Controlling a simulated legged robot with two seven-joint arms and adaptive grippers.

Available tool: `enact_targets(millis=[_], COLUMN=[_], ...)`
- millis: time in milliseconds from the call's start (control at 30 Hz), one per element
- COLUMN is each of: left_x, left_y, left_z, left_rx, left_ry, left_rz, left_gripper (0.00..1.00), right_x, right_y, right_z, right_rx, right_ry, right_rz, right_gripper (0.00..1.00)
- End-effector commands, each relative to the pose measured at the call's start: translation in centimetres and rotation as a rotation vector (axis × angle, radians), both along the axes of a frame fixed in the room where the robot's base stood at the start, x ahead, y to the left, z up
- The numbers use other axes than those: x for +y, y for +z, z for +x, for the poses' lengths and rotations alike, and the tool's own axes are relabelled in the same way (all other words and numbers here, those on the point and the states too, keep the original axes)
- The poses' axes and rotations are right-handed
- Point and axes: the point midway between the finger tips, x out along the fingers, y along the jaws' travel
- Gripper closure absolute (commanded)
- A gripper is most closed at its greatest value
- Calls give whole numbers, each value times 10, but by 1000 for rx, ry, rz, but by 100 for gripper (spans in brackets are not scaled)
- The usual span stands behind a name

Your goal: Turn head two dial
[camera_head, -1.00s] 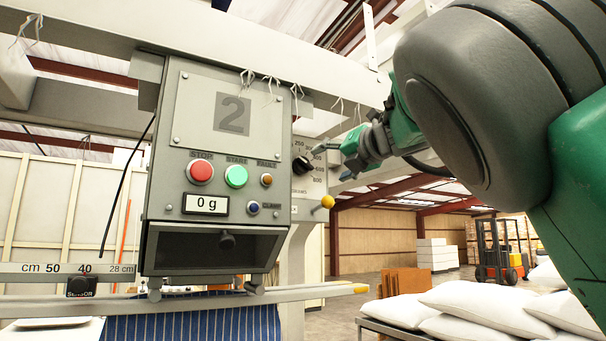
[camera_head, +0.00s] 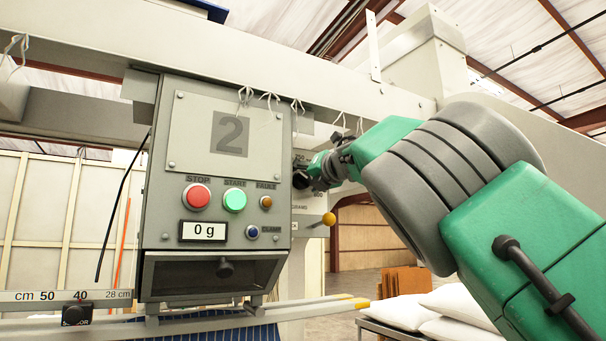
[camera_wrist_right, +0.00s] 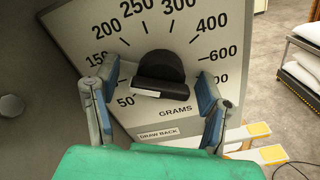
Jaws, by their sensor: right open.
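Head two is the grey control box marked 2 (camera_head: 230,133), hanging from the beam. Its black dial (camera_head: 299,180) is on the right-hand side face, partly hidden by my right gripper (camera_head: 317,172) in the head view. A white mark shows on the knob's lower edge. My right gripper (camera_wrist_right: 157,83) is open, with one finger on each side of the knob; I cannot tell whether they touch it. My left gripper is not in view.
The box front has a red stop button (camera_head: 196,196), a green start button (camera_head: 235,200) and a display (camera_head: 204,231) reading 0 g. An orange-tipped lever (camera_head: 328,219) sticks out below the dial. White pillows (camera_head: 455,302) lie at the lower right.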

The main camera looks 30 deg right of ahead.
Motion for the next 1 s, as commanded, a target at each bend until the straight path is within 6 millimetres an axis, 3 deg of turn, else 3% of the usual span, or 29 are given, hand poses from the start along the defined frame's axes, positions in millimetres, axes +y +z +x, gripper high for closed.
enact_targets(millis=[333, 367, 500, 1000], left_x=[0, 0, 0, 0], left_y=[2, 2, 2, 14], left_z=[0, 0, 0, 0], left_rx=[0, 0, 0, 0], left_ry=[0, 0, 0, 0], left_rz=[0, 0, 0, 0], left_gripper=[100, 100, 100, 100], right_x=[0, 0, -1, -1], right_y=[-1, -1, -1, 0], right_z=[5, 5, 5, 5], right_rx=[0, 0, 0, 7], right_ry=[-1, -1, -1, -3], right_rz=[1, 1, 0, 96], right_gripper=[34, 42, 87, 87])
